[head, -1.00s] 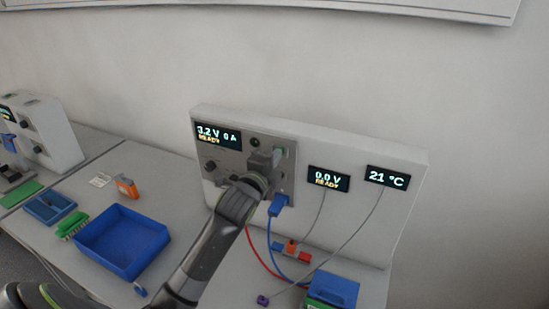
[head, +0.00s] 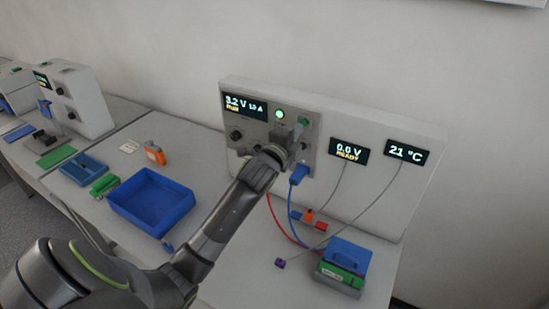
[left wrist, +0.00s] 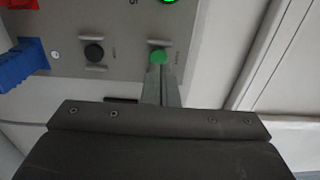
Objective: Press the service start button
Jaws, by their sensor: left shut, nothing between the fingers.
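The start button is a green round cap (left wrist: 158,56) on the grey cycler panel (head: 256,142), seen in the left wrist view. My left gripper (head: 303,125) is shut and empty, pointing at the panel. In the left wrist view its closed fingertips (left wrist: 160,72) overlap the cap's lower edge; I cannot tell whether they touch it. A round lamp (head: 280,114) glows green above. The panel display (head: 245,106) reads 3.2 V with a nonzero current and a small yellow word, hard to read. My right gripper is not in view.
Two displays, 0.0 V READY (head: 349,150) and 21 °C (head: 407,152), are to the right. A blue tray (head: 115,211) and a green-and-blue battery block (head: 345,262) stand on the bench.

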